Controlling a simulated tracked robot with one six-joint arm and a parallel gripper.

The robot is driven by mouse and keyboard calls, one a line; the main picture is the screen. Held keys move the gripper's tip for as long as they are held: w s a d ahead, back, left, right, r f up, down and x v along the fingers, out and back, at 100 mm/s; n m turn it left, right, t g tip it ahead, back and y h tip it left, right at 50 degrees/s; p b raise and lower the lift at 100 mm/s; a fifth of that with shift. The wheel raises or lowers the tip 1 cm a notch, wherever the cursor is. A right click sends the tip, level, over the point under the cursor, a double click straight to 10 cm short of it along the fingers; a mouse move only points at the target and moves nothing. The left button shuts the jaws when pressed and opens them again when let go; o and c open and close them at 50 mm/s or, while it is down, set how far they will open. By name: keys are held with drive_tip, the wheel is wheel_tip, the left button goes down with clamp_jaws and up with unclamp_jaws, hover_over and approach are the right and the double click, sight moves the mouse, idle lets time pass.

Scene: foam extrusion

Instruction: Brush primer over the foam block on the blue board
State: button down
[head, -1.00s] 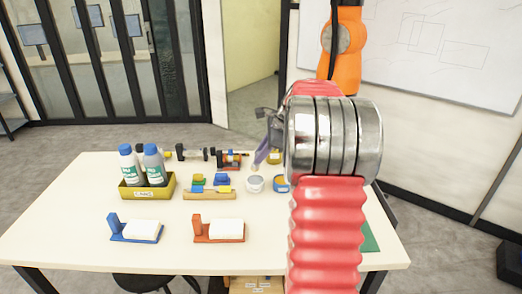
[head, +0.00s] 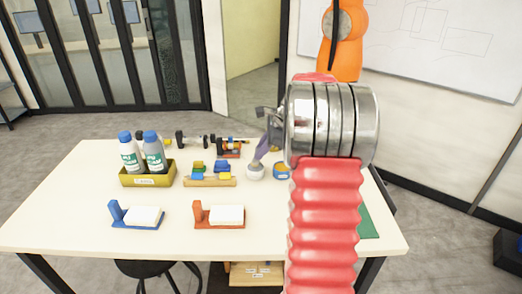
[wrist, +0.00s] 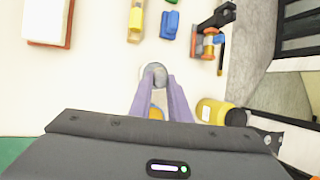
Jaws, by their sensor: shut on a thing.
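The white foam block (head: 146,216) lies on the blue board (head: 121,216) at the front left of the table in the head view. It is outside the wrist view. My gripper (head: 255,164) points down at a small grey-white pot (head: 255,174). In the wrist view its purple fingers (wrist: 155,75) are closed around a grey rounded piece, seemingly a lid or knob, at the top of that pot (wrist: 146,78). The fingers partly hide it. I cannot make out a brush.
A second white block sits on an orange-red board (head: 218,217). A yellow tray (head: 146,181) holds two bottles. A wooden rack (head: 208,182) with coloured pieces, a blue pot (head: 281,172) and an orange-black tool (head: 229,148) stand nearby. The table's front middle is clear.

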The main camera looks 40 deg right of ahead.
drive_tip(key=shift+f, duration=0.55)
idle(1.4)
drive_tip(key=shift+r, duration=0.1)
drive_tip(key=shift+r, duration=3.45)
drive_tip(key=shift+s, duration=0.1)
